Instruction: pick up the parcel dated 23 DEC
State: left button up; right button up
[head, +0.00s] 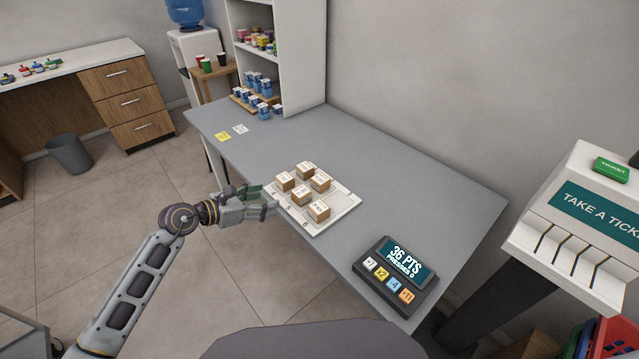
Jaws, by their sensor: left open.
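Several small brown parcels with white labels stand on a white tray (343,217) on the grey counter. One parcel (305,170) is at the back, one parcel (285,181) at the left, one (320,182) at the right, one (301,196) in the middle and one (319,211) at the front. Their label dates are too small to read, so I cannot tell which is 23 DEC. My left gripper (271,200) is open and empty at the tray's left edge, beside the parcels. My right gripper is not in view.
A keypad device (396,276) reading 36 PTS stands on the counter (420,190) at front right. A ticket machine (580,215) is at the far right. A shelf (300,60) with boxes stands at the back.

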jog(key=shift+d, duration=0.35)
